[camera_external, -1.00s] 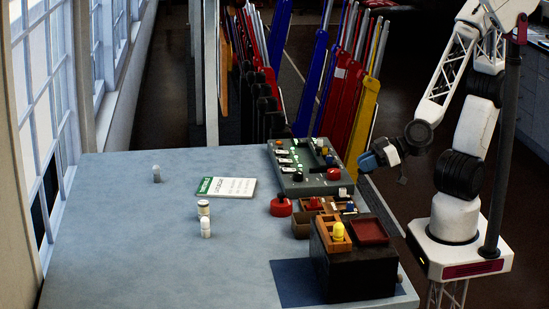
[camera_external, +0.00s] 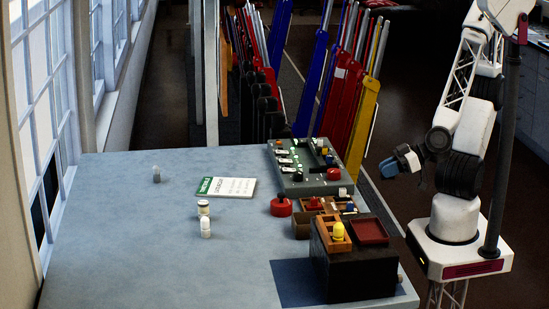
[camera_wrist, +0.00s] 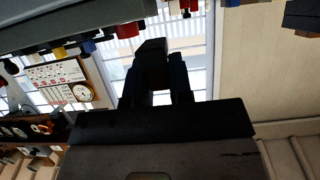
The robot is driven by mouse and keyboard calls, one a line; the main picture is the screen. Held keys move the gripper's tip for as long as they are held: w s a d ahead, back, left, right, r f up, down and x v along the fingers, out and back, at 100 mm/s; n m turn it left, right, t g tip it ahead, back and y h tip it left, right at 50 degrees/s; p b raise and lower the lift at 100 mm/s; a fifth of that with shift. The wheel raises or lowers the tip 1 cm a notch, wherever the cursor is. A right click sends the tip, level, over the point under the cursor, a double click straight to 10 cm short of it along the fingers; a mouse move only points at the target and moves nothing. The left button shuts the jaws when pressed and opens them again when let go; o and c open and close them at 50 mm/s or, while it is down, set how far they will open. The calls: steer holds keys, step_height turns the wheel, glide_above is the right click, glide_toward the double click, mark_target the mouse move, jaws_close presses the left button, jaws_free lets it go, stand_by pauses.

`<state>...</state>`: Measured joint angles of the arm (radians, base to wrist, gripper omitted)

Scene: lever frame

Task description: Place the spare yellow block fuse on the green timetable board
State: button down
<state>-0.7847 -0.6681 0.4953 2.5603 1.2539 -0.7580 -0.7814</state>
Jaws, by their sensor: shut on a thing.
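A yellow block-like piece (camera_external: 338,231) sits upright in an orange wooden tray (camera_external: 323,226) on a dark box at the table's front right. The timetable board (camera_external: 228,187), white with a green header strip, lies flat on the table left of the control panel. My gripper (camera_external: 388,166) is off the table's right side, well away from both. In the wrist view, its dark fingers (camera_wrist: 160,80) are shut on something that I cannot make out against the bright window.
A grey control panel (camera_external: 300,178) with lit indicators stands at the table's back right. A red round knob piece (camera_external: 281,207), small trays and a dark red tray (camera_external: 368,231) are nearby. White cylinders (camera_external: 206,228) stand mid-table. Tall coloured levers (camera_external: 345,85) rise behind. The table's left is mostly clear.

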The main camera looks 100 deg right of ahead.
steer(key=shift+w, duration=0.1)
steer(key=shift+w+a+f, duration=0.2)
steer(key=shift+w+a, duration=0.85)
steer(key=shift+w, duration=1.05)
steer(key=shift+w+a+f, duration=0.25)
steer(key=shift+w+a, duration=0.75)
steer(key=shift+w, duration=1.15)
steer(key=shift+w+a+f, duration=0.2)
steer(key=shift+w+a, duration=0.85)
steer(key=shift+w, duration=1.05)
steer(key=shift+w+a, duration=0.2)
steer(key=shift+w, duration=0.2)
steer(key=shift+w+a+f, duration=0.1)
steer(key=shift+w+f, duration=0.1)
steer(key=shift+f, duration=0.4)
steer(key=shift+w+a+f, duration=0.1)
steer(key=shift+w+f, duration=0.05)
steer(key=shift+f, duration=0.9)
steer(key=shift+f, duration=0.2)
steer(key=c, duration=1)
jaws_free()
steer(key=shift+c, duration=0.2)
steer(key=shift+s, duration=0.1)
